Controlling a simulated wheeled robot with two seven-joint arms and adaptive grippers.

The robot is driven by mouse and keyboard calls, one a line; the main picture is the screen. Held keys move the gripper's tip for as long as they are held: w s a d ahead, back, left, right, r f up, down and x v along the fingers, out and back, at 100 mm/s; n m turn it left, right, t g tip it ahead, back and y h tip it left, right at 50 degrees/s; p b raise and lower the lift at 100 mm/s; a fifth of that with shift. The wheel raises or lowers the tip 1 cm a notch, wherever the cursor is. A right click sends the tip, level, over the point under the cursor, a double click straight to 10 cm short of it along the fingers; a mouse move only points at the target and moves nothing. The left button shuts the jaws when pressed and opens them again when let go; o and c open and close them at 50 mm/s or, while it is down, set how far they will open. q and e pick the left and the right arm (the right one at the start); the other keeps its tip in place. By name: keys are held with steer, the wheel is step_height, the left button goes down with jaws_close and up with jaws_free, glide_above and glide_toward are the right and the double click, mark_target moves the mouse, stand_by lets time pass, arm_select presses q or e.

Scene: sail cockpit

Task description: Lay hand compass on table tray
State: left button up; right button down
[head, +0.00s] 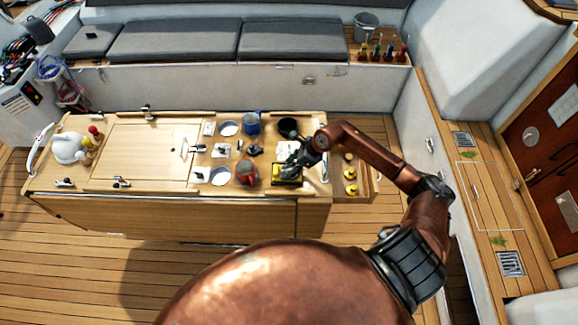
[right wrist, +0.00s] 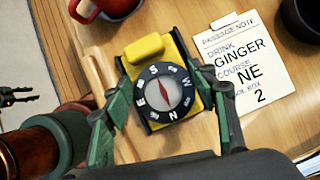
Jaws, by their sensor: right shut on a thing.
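The hand compass (right wrist: 160,90) is a yellow body with a round black dial, white letters and a red needle. In the right wrist view it lies between the two green-padded fingers of my right gripper (right wrist: 160,108), which is shut on it. It also shows as a small yellow and dark shape (head: 287,174) in the head view, under my right gripper (head: 293,164), at the right end of the wooden table (right wrist: 270,120). I cannot tell whether it touches the wood. I cannot make out a separate table tray. My left gripper is not in the head view.
A passage note (right wrist: 240,62) lies beside the compass. A red mug (head: 246,172), a blue mug (head: 252,122) and a dark cup (head: 288,127) stand close by. An open drawer (head: 369,187) holds yellow items. A white kettle (head: 68,148) stands at the left end.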

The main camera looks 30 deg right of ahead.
steer(key=shift+f, duration=0.1)
steer(key=c, duration=0.7)
jaws_free()
steer(key=shift+f, duration=0.1)
steer(key=b+v, duration=0.3)
steer(key=v, duration=0.9)
steer(key=shift+s, duration=0.1)
